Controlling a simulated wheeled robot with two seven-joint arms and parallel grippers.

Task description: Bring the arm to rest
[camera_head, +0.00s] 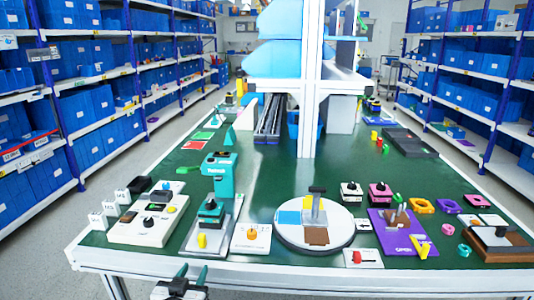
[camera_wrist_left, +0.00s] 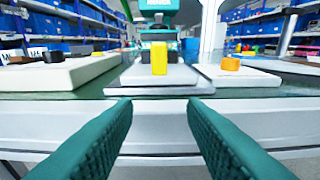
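My left gripper (camera_head: 193,270) is at the bottom of the head view, in front of the table's near edge and apart from it. In the left wrist view its two teal fingers (camera_wrist_left: 159,104) are spread with nothing between them. Beyond them are a grey plate with a yellow knob (camera_wrist_left: 159,58), a white plate with an orange knob (camera_wrist_left: 231,63) and a white switch box (camera_wrist_left: 60,72). The head view shows the yellow knob (camera_head: 202,240), the orange knob (camera_head: 251,233) and the white box with a black knob (camera_head: 146,228). My right gripper is not in view.
The green table (camera_head: 270,183) has a white front edge (camera_head: 330,279). A round turntable (camera_head: 343,232), a purple panel (camera_head: 380,226) and a brown box (camera_head: 497,250) stand along its near side. A white post (camera_head: 306,120) rises at the middle. Shelves with blue bins line both sides.

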